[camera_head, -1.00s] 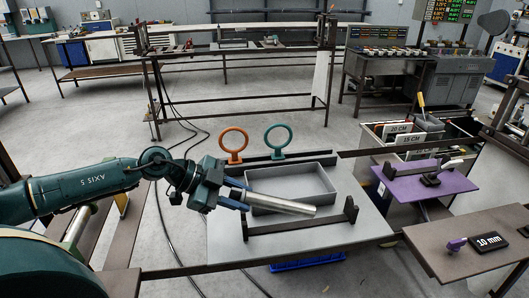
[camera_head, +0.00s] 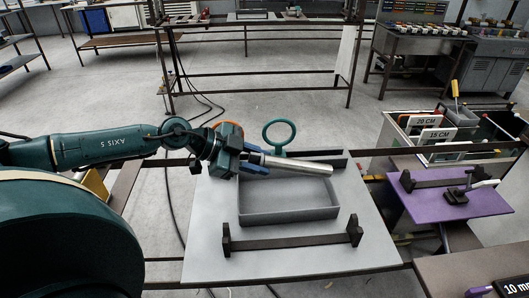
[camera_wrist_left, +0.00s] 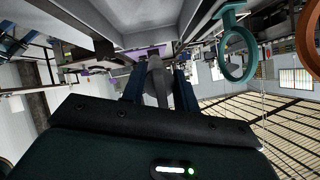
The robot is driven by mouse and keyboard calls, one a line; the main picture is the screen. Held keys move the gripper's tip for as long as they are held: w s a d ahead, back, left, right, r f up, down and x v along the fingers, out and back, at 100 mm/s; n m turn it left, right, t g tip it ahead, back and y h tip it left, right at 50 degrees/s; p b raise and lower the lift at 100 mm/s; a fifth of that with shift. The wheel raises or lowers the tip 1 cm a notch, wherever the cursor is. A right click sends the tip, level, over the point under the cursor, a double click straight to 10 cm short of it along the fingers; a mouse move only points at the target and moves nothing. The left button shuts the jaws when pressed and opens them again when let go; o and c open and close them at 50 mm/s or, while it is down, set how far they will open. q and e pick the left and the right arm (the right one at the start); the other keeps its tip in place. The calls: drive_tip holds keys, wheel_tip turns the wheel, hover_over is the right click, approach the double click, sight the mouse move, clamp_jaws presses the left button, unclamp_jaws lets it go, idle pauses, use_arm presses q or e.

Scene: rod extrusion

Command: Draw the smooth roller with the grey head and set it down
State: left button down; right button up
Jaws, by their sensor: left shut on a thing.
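My left gripper (camera_head: 258,160) is shut on a smooth silvery roller (camera_head: 308,167) near its left end. The roller points right, tilted slightly down in the picture, over the back part of an open grey tray (camera_head: 290,217). In the left wrist view the roller (camera_wrist_left: 155,82) shows end-on between the two blue fingers of the gripper (camera_wrist_left: 158,88). The roller's gripped end is mostly hidden by the fingers in the head view. My right gripper is not in view.
The tray sits on a pale grey board (camera_head: 205,235). A dark two-post rest (camera_head: 295,241) stands empty in front of it. A teal ring (camera_head: 266,137) and a partly hidden orange ring (camera_head: 236,128) stand behind. A purple board (camera_head: 420,207) lies right.

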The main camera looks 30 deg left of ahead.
use_arm(q)
drive_tip(key=shift+s+f, duration=0.25)
drive_tip(key=shift+f, duration=0.3)
drive_tip(key=shift+w+f+b, duration=0.1)
drive_tip(key=shift+f+b, duration=0.4)
drive_tip(key=shift+f, duration=2.1)
